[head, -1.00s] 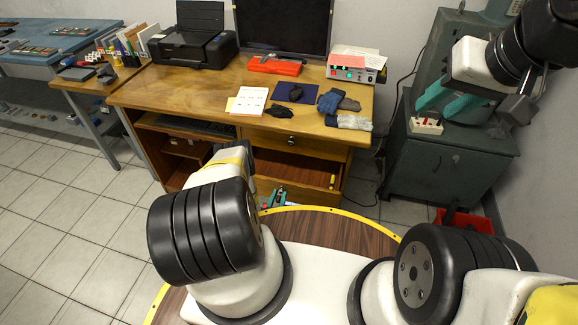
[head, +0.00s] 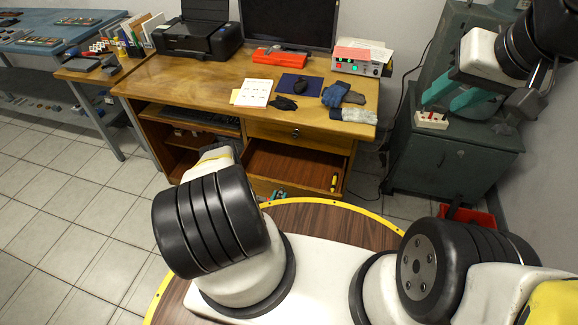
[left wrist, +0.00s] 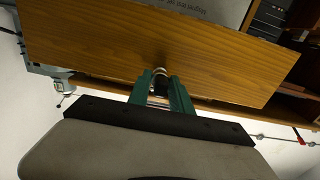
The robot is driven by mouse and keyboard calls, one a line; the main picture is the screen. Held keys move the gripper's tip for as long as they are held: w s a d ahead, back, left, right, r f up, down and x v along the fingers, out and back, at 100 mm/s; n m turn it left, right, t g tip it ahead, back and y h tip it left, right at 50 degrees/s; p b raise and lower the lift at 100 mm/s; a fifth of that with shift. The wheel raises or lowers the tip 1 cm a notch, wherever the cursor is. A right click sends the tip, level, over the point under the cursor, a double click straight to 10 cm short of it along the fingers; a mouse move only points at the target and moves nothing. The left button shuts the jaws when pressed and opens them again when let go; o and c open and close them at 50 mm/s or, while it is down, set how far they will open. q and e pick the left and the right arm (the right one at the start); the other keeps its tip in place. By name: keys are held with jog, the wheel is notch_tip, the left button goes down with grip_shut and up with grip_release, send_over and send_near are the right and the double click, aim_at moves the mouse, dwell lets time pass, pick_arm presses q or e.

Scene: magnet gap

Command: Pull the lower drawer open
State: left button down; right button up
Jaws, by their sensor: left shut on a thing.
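The lower drawer (head: 292,167) of the wooden desk stands open, its inside showing in the head view. In the left wrist view its wooden front (left wrist: 110,45) fills the upper part, with a small metal knob (left wrist: 160,73) near its lower middle. My left gripper (left wrist: 160,88) has its teal fingers on both sides of the knob and is shut on it. In the head view only a bit of the left gripper (head: 278,194) shows at the drawer front, behind my base rim. My right gripper (head: 456,96) is open and empty at the upper right, away from the desk.
A yellow-handled screwdriver (head: 333,182) lies in the lower drawer. The upper drawer (head: 320,141) above is closed. The desktop (head: 205,82) holds a printer, monitor, gloves and papers. A green cabinet (head: 450,165) stands to the right. Tiled floor (head: 80,190) is free at left.

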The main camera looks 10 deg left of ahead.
pick_arm(q)
jog(key=s, duration=0.6)
dwell(0.3)
jog(key=shift+a, duration=0.1)
